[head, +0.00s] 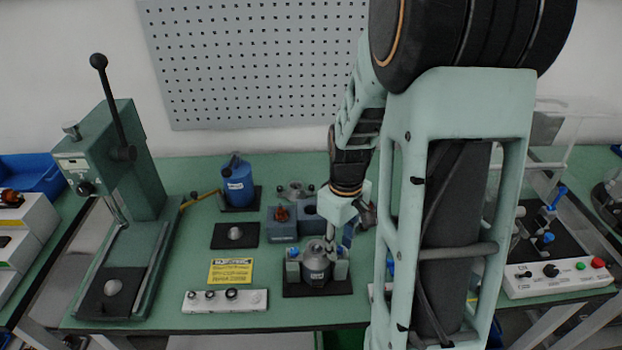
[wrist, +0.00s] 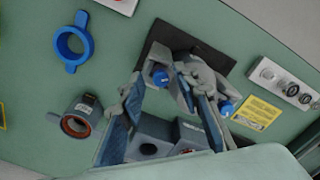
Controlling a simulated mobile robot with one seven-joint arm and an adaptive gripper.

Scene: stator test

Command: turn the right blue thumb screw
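The stator fixture (head: 316,264) stands on a black mat (head: 302,290) on the green table, a grey round housing between two blocks with blue thumb screws. The right blue thumb screw (head: 340,252) is partly covered by my gripper in the head view. In the wrist view, which is turned round, it seems to be the left blue screw (wrist: 160,77). The left blue thumb screw (head: 294,253) shows in the wrist view (wrist: 227,107) beyond one finger. My gripper (wrist: 158,84) is open, its fingertips on either side of the right screw; contact cannot be told.
A blue ring with tabs (wrist: 72,45) and a small grey housing (wrist: 80,116) lie beside the fixture. Grey blocks (head: 282,224) stand behind it. A white strip (head: 225,300), yellow sign (head: 230,271) and green press (head: 130,175) are to the left.

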